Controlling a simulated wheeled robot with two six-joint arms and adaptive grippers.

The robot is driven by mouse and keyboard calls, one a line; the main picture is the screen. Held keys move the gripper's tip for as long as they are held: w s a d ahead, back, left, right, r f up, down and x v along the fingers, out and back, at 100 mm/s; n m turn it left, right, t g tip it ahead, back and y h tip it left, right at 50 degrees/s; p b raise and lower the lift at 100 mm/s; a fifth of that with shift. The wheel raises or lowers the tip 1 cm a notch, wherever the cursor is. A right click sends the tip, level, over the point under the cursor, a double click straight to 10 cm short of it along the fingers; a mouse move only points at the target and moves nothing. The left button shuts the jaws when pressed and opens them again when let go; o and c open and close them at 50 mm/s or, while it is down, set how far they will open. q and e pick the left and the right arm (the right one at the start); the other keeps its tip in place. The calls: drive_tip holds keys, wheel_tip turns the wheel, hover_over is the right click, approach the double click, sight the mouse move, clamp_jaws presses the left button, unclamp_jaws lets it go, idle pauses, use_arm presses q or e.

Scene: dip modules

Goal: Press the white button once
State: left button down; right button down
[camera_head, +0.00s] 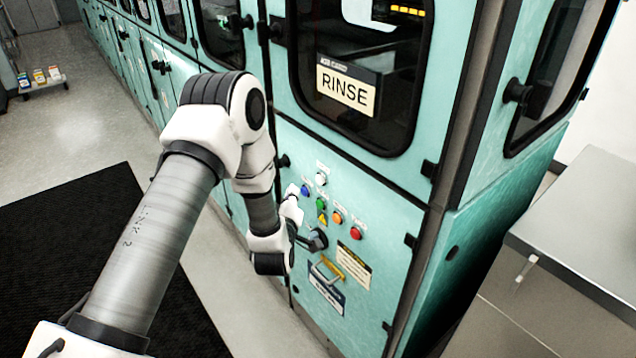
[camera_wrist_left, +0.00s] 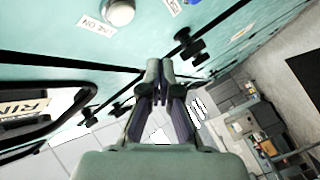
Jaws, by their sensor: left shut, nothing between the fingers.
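The white button (camera_head: 320,179) sits at the top of a small group of coloured buttons on the teal machine panel, below the RINSE window. In the left wrist view a round white button (camera_wrist_left: 119,11) shows large at the top edge, beside a label. Whether the fingertips touch the panel cannot be told. My right gripper is not in view.
Blue (camera_head: 305,190), green, orange (camera_head: 337,217) and red (camera_head: 356,233) buttons are close by. A dark knob (camera_head: 318,239) and a yellow handle (camera_head: 325,270) sit lower. A metal cabinet (camera_head: 570,260) stands at right. The floor at left is open, with a black mat (camera_head: 60,240).

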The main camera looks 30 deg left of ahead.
sight(320, 179)
use_arm(q)
drive_tip(key=w, duration=0.1)
drive_tip(key=w+d, duration=0.1)
drive_tip(key=w+d+b, duration=0.1)
drive_tip(key=w, duration=0.1)
drive_tip(key=shift+r, duration=0.15)
drive_tip(key=shift+w, duration=0.1)
idle(1.2)
drive_tip(key=shift+w+d+b, duration=0.1)
drive_tip(key=shift+w+b, duration=0.2)
drive_tip(key=shift+w, duration=0.05)
